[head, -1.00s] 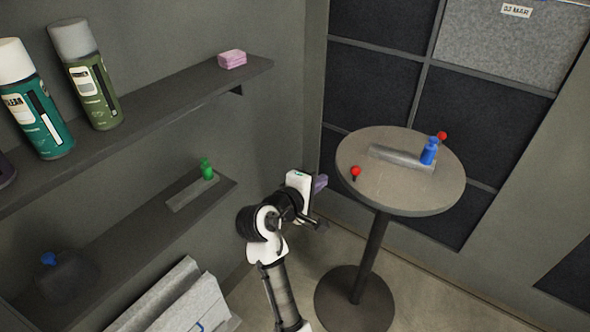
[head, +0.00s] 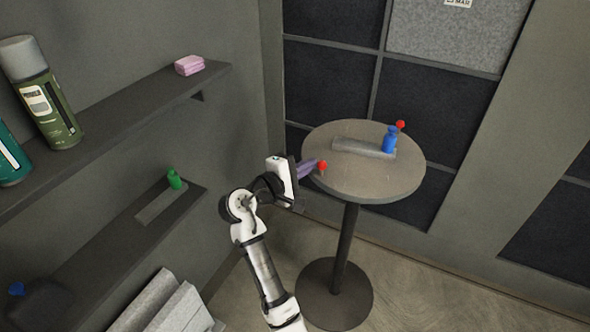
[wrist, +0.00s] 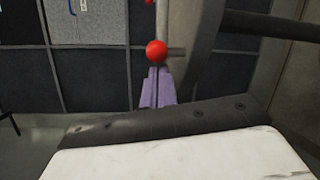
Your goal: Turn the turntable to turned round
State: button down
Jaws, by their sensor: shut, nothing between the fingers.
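The turntable (head: 375,178) is a round grey-brown top on a dark post and round foot. Two red knobs stand at its rim: the near-left knob (head: 322,164) and the far-right knob (head: 400,124). A grey bar (head: 350,146) and a blue bottle (head: 390,140) are on the top. My gripper (head: 312,166) has purple fingers and is shut, with its tips at the near-left knob. In the wrist view the red knob (wrist: 156,51) shows just past the purple fingertips (wrist: 158,85); whether they touch cannot be told.
Shelves on the left hold spray cans (head: 42,95), a pink block (head: 189,65) and a green bottle (head: 174,179). Grey boards (head: 165,308) lean below. Dark wall panels (head: 330,75) stand behind the table. The floor to the right is open.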

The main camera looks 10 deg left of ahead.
jog(key=shift+w+d, duration=0.25)
jog(key=shift+w, duration=0.1)
jog(key=shift+s+d, duration=0.1)
